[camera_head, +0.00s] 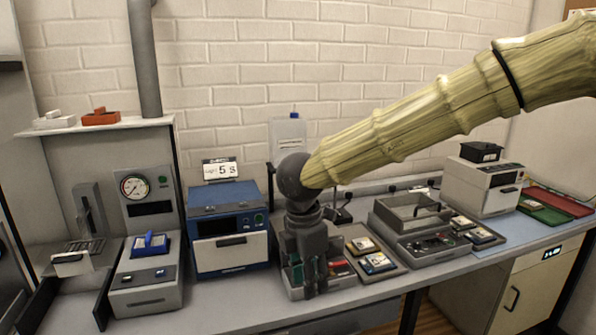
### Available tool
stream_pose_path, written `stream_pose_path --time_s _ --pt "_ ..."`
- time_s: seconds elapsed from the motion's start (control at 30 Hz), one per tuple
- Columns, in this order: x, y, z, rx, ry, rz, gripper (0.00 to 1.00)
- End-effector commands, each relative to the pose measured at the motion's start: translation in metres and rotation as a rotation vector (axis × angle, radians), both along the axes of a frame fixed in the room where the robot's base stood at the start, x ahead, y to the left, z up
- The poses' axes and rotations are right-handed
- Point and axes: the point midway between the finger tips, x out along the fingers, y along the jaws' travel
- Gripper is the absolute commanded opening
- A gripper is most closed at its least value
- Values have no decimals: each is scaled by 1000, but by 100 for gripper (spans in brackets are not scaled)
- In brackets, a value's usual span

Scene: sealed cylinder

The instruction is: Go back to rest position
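My gripper (313,288) hangs straight down at the end of my tan-sleeved arm (420,115), in the middle of the bench. It is in front of or just over a grey tray (342,282) with green and red items. Its dark fingers hide part of this tray. I cannot tell whether the fingers are open or shut, or whether they touch anything. No held thing can be made out.
A blue box machine (230,234) stands left of my gripper, with a "5 s" sign (220,169) on it. A gauge unit (147,200) is farther left. Small trays (372,262), a lidded grey device (425,232) and a white machine (482,187) crowd the right.

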Motion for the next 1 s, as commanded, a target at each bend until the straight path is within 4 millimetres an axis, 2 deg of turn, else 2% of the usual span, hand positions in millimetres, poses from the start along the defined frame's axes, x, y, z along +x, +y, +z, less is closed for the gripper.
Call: stream_pose_path --time_s 0.17,0.37,0.67,0.87,1.0 --pt "8 -21 -36 -69 -9 148 35" --pt "16 -51 -92 -178 -5 409 35" --pt "14 -113 -211 -395 86 1099 35" --pt "-6 -143 -284 -492 191 1609 35" --pt "-30 -160 -330 -527 274 1981 35"
